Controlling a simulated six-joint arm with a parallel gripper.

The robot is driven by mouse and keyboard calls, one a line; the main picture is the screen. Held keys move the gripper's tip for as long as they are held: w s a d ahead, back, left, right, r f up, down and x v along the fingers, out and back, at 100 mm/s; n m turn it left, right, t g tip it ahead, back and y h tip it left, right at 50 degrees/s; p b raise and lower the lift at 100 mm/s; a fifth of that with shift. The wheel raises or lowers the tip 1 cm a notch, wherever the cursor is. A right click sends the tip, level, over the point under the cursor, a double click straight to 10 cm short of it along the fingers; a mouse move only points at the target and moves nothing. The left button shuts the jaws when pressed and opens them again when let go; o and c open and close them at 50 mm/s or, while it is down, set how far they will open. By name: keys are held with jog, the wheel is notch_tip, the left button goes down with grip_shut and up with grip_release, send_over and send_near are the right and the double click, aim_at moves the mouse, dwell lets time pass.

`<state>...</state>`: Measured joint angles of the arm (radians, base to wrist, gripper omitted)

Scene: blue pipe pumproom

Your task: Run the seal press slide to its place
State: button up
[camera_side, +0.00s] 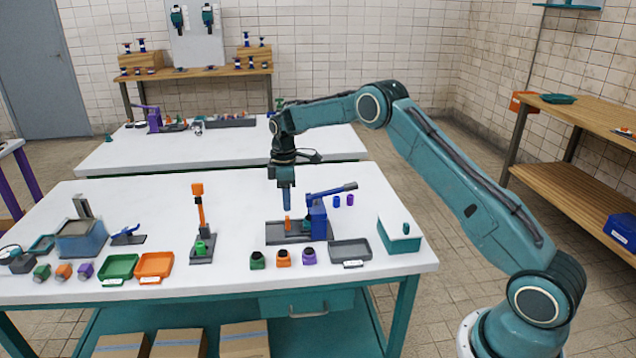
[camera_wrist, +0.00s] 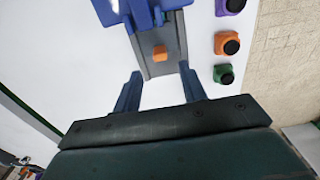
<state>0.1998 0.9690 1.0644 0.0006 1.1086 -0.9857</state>
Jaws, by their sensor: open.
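The seal press is a blue press (camera_side: 318,218) with a long blue lever reaching right, on a dark grey base. In the wrist view its blue body (camera_wrist: 125,10) is at the top. A small orange block (camera_side: 287,223) stands up from the grey slide track left of the press body; it also shows in the wrist view (camera_wrist: 160,53). My gripper (camera_side: 287,208) points down just above the orange block. In the wrist view my gripper (camera_wrist: 161,76) is open and empty, and the orange block appears just beyond the gap between its fingertips.
Green, orange and purple pots (camera_side: 283,257) stand in front of the press. A grey tray (camera_side: 350,250) and a teal box (camera_side: 399,235) are to the right. An orange-levered tool (camera_side: 200,225) stands left.

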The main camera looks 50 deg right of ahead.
aim_at(288, 216)
jog(key=shift+f, duration=3.6)
grip_shut()
